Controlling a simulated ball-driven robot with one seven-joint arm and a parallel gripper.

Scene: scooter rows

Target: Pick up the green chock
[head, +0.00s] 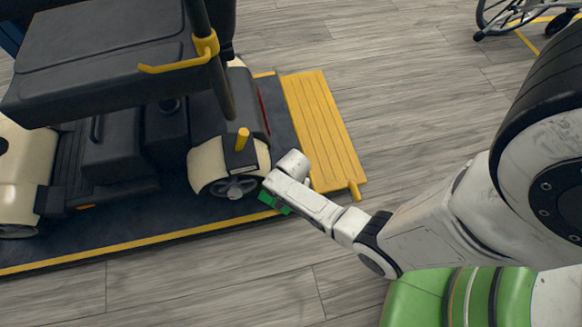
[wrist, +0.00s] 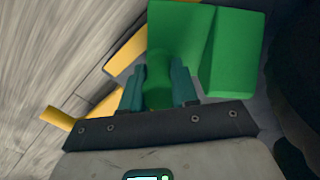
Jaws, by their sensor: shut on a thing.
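The green chock (head: 268,199) shows in the head view beside the scooter's cream-fendered wheel, low at the mat's edge and partly hidden by my arm. In the wrist view the green chock (wrist: 182,45) fills the upper middle, with a wedge-shaped block and a narrower part between my fingers. My gripper (wrist: 158,88) is shut on that narrower part, with a dark finger on each side. In the head view the fingers are hidden behind my wrist. I cannot tell whether the chock touches the mat.
The scooter (head: 130,150) stands on a dark mat with a yellow border (head: 160,243). A yellow ramp (head: 322,125) lies just right of its wheel (head: 235,186). A wheelchair (head: 510,15) is at the far right. Grey plank floor is clear in front of the mat.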

